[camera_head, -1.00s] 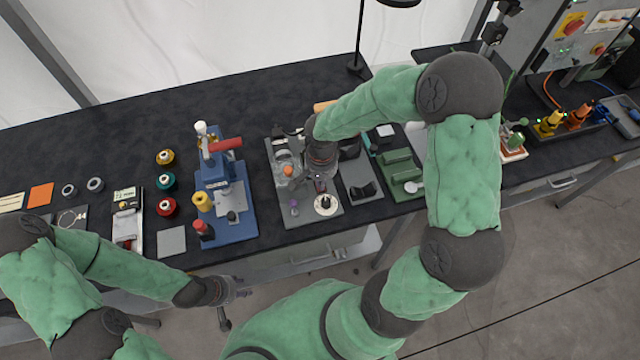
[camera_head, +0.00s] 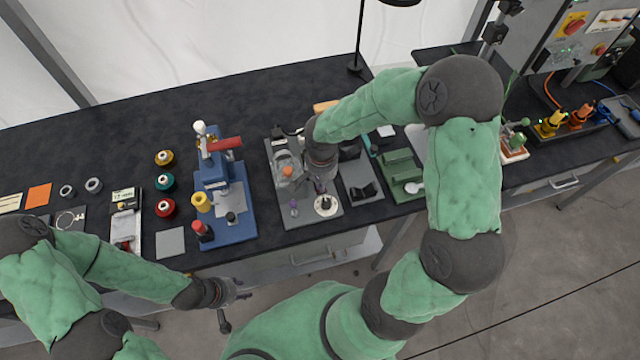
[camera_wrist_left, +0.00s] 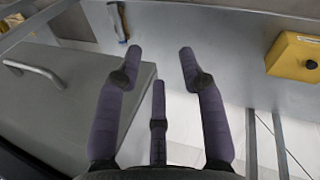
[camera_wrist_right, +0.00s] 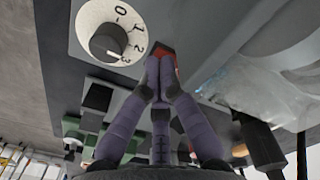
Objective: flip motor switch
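The grey motor unit (camera_head: 303,217) lies on the dark bench in the middle of the head view. In the right wrist view its white dial (camera_wrist_right: 97,14) with a black knob and numbers shows at the top left. A small red switch (camera_wrist_right: 165,50) beside the dial is partly hidden behind my right fingertips. My right gripper (camera_wrist_right: 160,68) has its fingers together at the red switch; contact is not clear. In the head view it is over the unit (camera_head: 320,185), just above the dial. My left gripper (camera_wrist_left: 160,60) is open and empty, in front of the bench.
A blue press (camera_head: 238,222) with a red handle stands to the left of the unit. A grey block with a black cradle (camera_head: 362,188) and a green fixture (camera_head: 398,165) stand to its right. A clear dome (camera_wrist_right: 235,85) is close beside my right fingers.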

